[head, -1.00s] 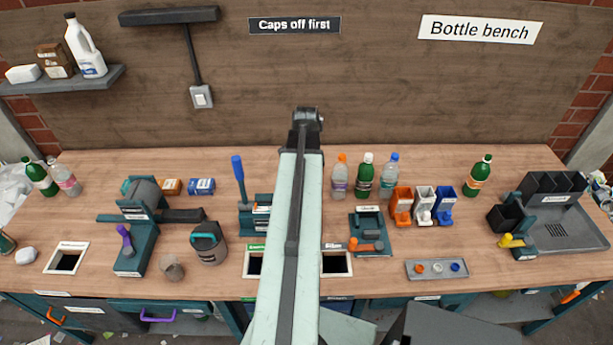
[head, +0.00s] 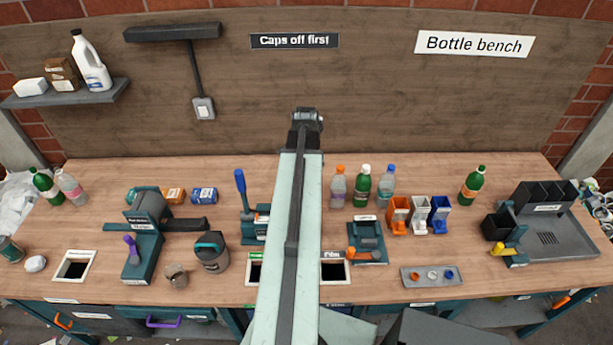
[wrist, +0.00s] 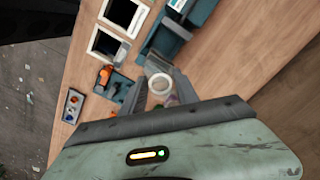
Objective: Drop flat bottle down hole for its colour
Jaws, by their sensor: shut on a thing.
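In the wrist view my gripper (wrist: 158,92) is shut on a pale, clear-looking round thing (wrist: 160,84), which seems to be the flat bottle. It is held above the wooden bench; the fingers hide its sides. In the head view my arm hides the gripper and bottle. Two white-framed holes lie side by side at the bench front: one with a green label (head: 255,254), partly behind my arm, and one labelled Film (head: 350,270). They also show in the wrist view, at upper left. A third white-framed hole (head: 90,263) is at the far left.
Several upright bottles stand behind: orange-capped (head: 338,187), green (head: 362,187), blue-capped (head: 386,187). A small cap tray (head: 432,284) is at front right. A teal press (head: 246,215) stands left of my arm.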

